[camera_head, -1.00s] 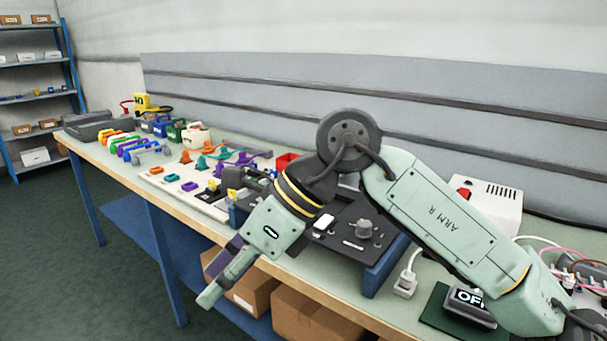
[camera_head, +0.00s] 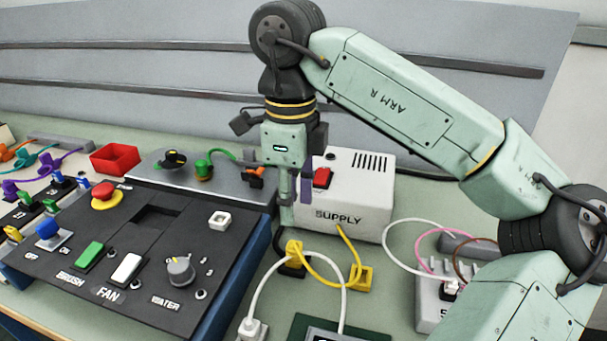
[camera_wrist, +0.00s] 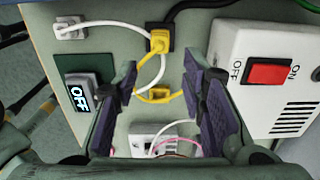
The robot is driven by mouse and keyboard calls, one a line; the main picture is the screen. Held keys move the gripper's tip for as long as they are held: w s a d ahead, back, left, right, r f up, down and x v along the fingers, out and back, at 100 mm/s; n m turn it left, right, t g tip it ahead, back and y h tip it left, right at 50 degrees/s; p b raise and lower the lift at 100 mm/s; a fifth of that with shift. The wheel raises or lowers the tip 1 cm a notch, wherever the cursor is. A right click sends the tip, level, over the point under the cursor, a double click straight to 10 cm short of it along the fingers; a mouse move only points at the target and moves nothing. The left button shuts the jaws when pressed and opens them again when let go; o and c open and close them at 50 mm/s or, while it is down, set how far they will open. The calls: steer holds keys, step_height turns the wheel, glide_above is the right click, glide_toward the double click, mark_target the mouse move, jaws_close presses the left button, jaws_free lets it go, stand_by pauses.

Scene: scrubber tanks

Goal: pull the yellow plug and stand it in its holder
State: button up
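The yellow plug (camera_head: 293,252) sits at a small black socket on the bench, in front of the white supply box; it also shows in the wrist view (camera_wrist: 158,42). A yellow holder (camera_head: 360,278) stands to its right on the bench, and also shows in the wrist view (camera_wrist: 158,95). Yellow cord runs near both. My gripper (camera_head: 292,200) points down above the plug, apart from it. In the wrist view its two purple-padded fingers (camera_wrist: 159,68) are spread with nothing between them. The plug lies just beyond the fingertips there.
The supply box (camera_head: 345,200) with a red switch stands close behind my gripper. A black control panel (camera_head: 140,235) is at left. A white plug (camera_head: 252,328) and its looping cord lie in front. A socket strip (camera_head: 440,300) with several cords is at right.

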mark_target(294, 246)
step_height(294, 246, down, 9)
steer(key=b, duration=0.7)
steer(key=shift+r, duration=0.1)
steer(key=shift+c, duration=0.4)
jaws_close()
stand_by(0.7)
steer(key=shift+r+p, duration=1.9)
steer(key=shift+r, duration=0.6)
